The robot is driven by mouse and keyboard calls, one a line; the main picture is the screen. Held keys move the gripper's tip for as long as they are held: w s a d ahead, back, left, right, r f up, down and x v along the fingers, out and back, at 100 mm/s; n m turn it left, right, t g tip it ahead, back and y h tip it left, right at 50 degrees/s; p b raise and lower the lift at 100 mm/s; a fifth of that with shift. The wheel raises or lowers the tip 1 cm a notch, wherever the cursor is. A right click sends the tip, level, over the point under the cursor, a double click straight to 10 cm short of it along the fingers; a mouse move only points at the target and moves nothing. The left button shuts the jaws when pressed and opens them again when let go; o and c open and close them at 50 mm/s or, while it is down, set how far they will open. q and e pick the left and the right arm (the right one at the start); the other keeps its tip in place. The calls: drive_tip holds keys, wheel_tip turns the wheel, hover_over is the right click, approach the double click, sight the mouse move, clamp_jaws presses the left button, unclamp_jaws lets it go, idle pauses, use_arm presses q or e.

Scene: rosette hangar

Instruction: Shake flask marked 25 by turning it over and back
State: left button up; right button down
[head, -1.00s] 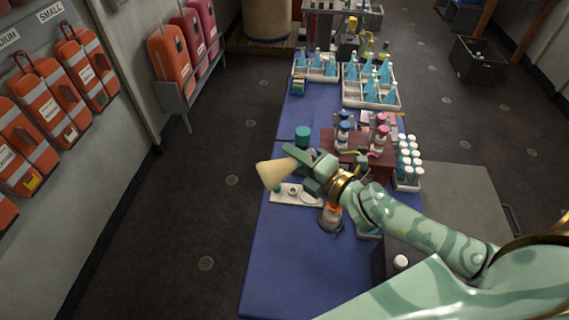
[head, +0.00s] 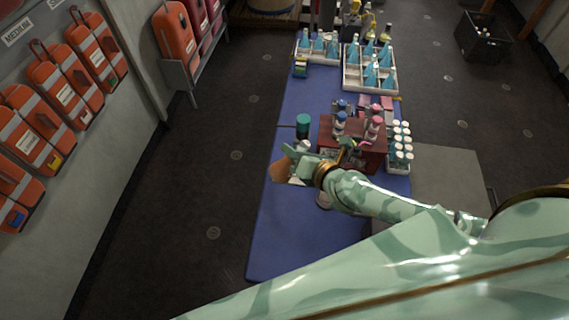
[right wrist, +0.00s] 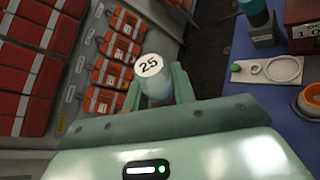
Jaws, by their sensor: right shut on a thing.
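My right gripper (head: 297,163) is shut on the flask marked 25 and holds it above the blue table. In the right wrist view a white round end of the flask (right wrist: 149,66), marked 25, faces the camera between the two fingers (right wrist: 158,87). The body behind it looks greyish and is mostly hidden. My left gripper is not in view.
The blue table (head: 285,235) is clear at its near end. A dark red box (head: 372,155) with bottles, a rack of white-capped vials (head: 399,150) and a green-lidded jar (head: 303,125) stand close by. Trays of blue flasks (head: 371,72) are farther back. Orange cases (head: 60,88) hang at left.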

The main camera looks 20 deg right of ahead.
drive_tip(key=n+p, duration=0.1)
drive_tip(key=p, duration=0.1)
drive_tip(key=n+h+p, duration=0.1)
drive_tip(key=p, duration=0.2)
drive_tip(key=r+n+h+p, duration=0.1)
drive_tip(key=n+p, duration=0.1)
drive_tip(key=shift+a+p, duration=0.1)
drive_tip(key=shift+p, duration=0.3)
drive_tip(key=shift+f+n+h+p, duration=0.15)
drive_tip(key=shift+n+h+p, duration=0.2)
drive_tip(key=shift+h, duration=0.25)
drive_tip(key=shift+f+n, duration=0.15)
drive_tip(key=shift+n, duration=0.1)
drive_tip(key=shift+f, duration=0.15)
drive_tip(key=shift+w+b, duration=0.1)
drive_tip(key=shift+b, duration=0.2)
